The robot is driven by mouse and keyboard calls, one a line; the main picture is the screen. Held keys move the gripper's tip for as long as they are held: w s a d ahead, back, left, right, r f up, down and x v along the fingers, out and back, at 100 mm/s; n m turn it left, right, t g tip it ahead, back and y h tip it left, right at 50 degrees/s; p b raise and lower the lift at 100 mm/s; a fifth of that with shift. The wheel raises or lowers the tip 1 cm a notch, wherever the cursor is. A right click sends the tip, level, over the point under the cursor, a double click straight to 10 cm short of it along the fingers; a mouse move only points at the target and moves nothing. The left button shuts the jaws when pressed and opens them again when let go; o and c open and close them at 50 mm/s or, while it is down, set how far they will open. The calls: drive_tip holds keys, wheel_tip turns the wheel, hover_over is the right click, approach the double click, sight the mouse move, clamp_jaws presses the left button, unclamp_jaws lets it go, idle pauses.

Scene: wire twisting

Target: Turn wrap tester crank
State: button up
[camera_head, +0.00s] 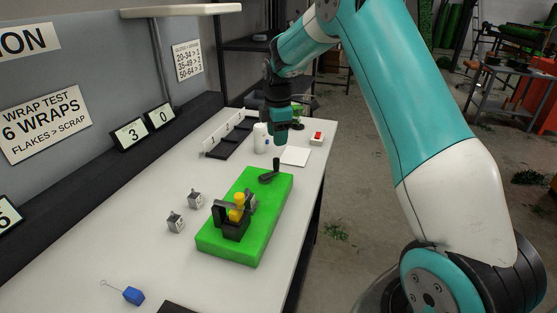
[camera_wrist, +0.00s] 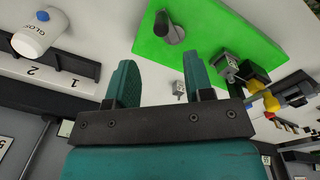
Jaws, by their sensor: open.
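The wrap tester stands on a bright green base (camera_head: 262,217) on the white bench. Its dark frame with yellow parts (camera_head: 238,208) is on the near half, and the dark crank (camera_head: 270,177) with its upright handle is at the far end. My gripper (camera_head: 281,142) hangs above and beyond the crank, apart from it. In the wrist view my gripper's two teal fingers (camera_wrist: 160,78) are spread with nothing between them. The crank handle (camera_wrist: 171,28) shows past the fingertips, over the green base (camera_wrist: 215,38).
A white bottle (camera_head: 261,138), a dark numbered rack (camera_head: 228,138), a white sheet (camera_head: 295,156) and a red-button box (camera_head: 317,139) lie farther back. Small metal blocks (camera_head: 176,222) sit left of the base. A blue block with a wire loop (camera_head: 133,295) is at the front.

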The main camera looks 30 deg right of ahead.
sight(277, 170)
drive_tip(key=f, duration=0.3)
drive_tip(key=f+p, duration=0.1)
drive_tip(key=f, duration=0.2)
drive_tip(key=f+p, duration=0.1)
drive_tip(key=f, duration=0.3)
drive_tip(key=shift+w+f, duration=0.1)
drive_tip(key=shift+w, duration=0.25)
drive_tip(key=shift+c, duration=0.3)
clamp_jaws()
drive_tip(key=shift+d, duration=0.3)
drive_tip(key=shift+a, duration=0.15)
